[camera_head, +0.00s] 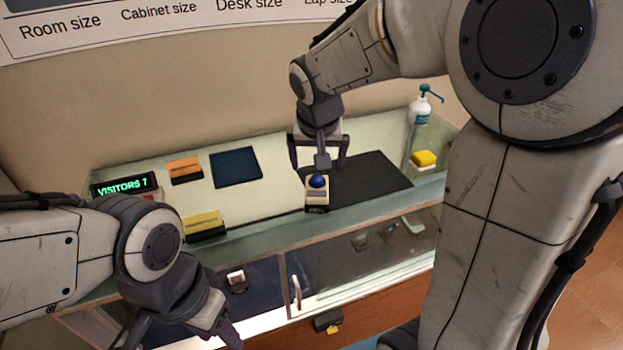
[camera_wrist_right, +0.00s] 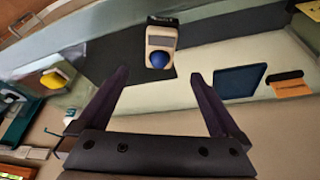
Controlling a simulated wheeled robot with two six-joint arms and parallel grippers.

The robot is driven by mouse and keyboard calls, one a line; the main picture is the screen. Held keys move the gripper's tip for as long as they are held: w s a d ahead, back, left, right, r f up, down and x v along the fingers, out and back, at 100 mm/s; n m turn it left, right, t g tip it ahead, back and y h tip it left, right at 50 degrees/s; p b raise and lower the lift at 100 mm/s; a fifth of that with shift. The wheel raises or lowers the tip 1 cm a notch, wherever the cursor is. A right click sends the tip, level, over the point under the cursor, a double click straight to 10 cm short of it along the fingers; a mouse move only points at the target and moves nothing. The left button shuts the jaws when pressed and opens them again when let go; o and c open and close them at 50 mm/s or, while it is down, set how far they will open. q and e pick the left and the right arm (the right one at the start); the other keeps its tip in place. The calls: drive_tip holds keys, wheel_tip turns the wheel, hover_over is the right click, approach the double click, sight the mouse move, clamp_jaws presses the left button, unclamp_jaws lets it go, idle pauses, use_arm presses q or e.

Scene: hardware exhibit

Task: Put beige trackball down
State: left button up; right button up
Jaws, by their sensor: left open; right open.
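The beige trackball (camera_head: 317,198), with a blue ball on top, rests on the glass counter at the left edge of the dark mat (camera_head: 368,186). It also shows in the right wrist view (camera_wrist_right: 161,38), beyond the fingertips and apart from them. My right gripper (camera_head: 318,164) is open and empty, pointing down just behind and above the trackball; its spread fingers (camera_wrist_right: 158,76) show in the right wrist view. My left gripper (camera_head: 182,338) is open, low at the bottom left in front of the cabinet, partly cut off by the frame edge.
A glass-fronted case with a handle (camera_head: 296,291) lies below.

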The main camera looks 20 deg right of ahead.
drive_tip(key=s+a+f+n+g+y, duration=0.1)
drive_tip(key=s+a+n, duration=0.4)
drive_tip(key=s, duration=0.7)
drive_tip(key=s+a+f+n+g+y, duration=0.1)
drive_tip(key=s+a+f+n+g, duration=0.2)
drive_tip(key=s+a+n, duration=0.3)
drive_tip(key=s+a+f, duration=0.1)
drive_tip(key=s+a, duration=0.2)
drive_tip(key=s, duration=0.4)
drive_tip(key=shift+s+f+n+y, duration=0.15)
drive_tip(key=shift+f+n+y, duration=0.15)
drive_tip(key=shift+f, duration=0.1)
